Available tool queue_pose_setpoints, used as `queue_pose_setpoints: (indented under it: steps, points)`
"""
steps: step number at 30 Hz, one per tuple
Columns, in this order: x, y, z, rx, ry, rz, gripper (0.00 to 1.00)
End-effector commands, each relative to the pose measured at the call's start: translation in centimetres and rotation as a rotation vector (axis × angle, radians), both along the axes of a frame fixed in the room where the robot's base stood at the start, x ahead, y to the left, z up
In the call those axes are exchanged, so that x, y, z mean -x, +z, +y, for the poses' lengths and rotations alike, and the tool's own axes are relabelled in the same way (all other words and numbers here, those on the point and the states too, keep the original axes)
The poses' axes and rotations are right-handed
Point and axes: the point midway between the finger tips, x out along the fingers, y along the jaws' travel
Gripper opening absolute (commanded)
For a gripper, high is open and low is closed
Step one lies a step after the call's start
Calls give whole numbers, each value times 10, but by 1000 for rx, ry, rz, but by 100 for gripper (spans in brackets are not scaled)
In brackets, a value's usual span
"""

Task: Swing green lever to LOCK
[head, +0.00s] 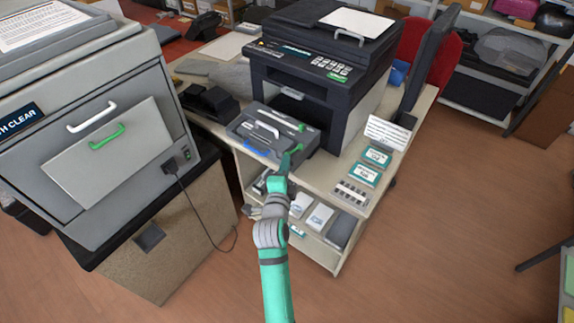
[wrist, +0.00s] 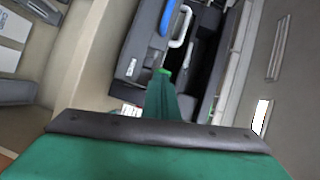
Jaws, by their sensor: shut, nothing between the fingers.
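The pulled-out grey unit (head: 245,126) sits at the front of the dark printer (head: 330,75). It carries a blue handle (head: 257,149), a pale handle (head: 267,128) and small green parts. One green tip (head: 301,127) is at the end of a pale bar, and a green piece (head: 298,148) lies close to my gripper (head: 287,160). My gripper is shut and empty at the unit's front right. In the wrist view, a bright green bit (wrist: 163,71) shows right at my fingertips (wrist: 162,80); I cannot tell whether they touch. No LOCK mark is readable.
Teal-labelled boxes (head: 377,157) and a white card (head: 388,132) stand on the cart top to the right. A large grey machine (head: 105,130) with a cable stands at the left. The wooden floor (head: 440,220) at the right is clear.

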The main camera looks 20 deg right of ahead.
Motion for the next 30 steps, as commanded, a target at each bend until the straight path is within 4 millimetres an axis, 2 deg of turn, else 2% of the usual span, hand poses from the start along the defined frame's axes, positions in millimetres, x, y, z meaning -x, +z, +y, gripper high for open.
queue_pose_setpoints:
  steps: [15, 30]
  points:
    - [-22, 1, 16, -1, 1, -1, 0]
    - [-26, 0, 18, 0, 2, -1, 0]
